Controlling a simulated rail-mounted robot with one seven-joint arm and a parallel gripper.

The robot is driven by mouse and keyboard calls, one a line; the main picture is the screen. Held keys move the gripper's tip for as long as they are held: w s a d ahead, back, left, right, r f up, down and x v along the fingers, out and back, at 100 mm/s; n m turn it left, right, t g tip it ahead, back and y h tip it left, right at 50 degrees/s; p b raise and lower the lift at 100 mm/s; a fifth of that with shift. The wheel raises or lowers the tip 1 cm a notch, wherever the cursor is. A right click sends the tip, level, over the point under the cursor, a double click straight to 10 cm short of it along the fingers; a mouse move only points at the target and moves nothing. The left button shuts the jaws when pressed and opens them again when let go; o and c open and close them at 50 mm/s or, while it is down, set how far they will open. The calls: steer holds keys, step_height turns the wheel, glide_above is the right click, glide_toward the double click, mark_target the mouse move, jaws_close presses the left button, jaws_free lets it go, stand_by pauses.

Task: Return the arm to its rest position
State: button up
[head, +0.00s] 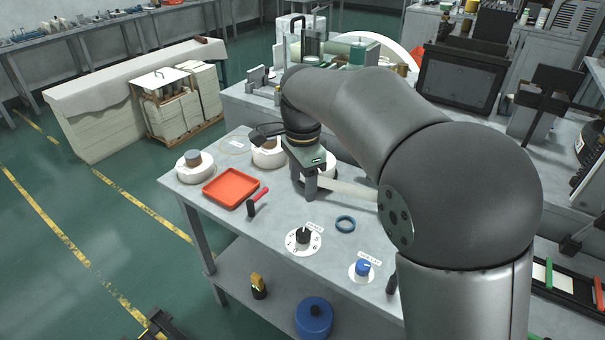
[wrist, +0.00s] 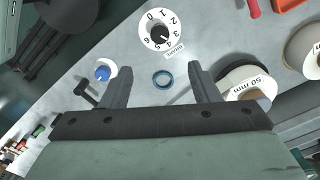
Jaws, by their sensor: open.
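My gripper (wrist: 160,88) shows in the wrist view with its two fingers spread apart and nothing between them. In the head view my gripper (head: 306,188) hangs over the back part of the grey workbench (head: 275,212), near the white rolls. My dark arm reaches across the right half of the head view and hides part of the bench.
An orange tray (head: 231,188), a red-handled tool (head: 258,200), a black dial (head: 303,238) and a blue knob (head: 362,268) are on the bench. White rolls (head: 268,153) stand along its back. A machine with a dark screen (head: 460,78) stands behind. Green floor lies open at left.

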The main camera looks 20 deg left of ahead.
steer(key=shift+r, duration=0.8)
steer(key=s+d+n, duration=0.2)
steer(key=s+d, duration=0.1)
steer(key=d, duration=0.8)
steer(key=s+d+f+n, duration=0.4)
steer(key=s+d, duration=0.5)
steer(key=s+d+f+n, duration=0.4)
steer(key=s+d, duration=0.4)
steer(key=s, duration=0.2)
steer(key=shift+d+f, duration=0.35)
steer(key=shift+f, duration=0.35)
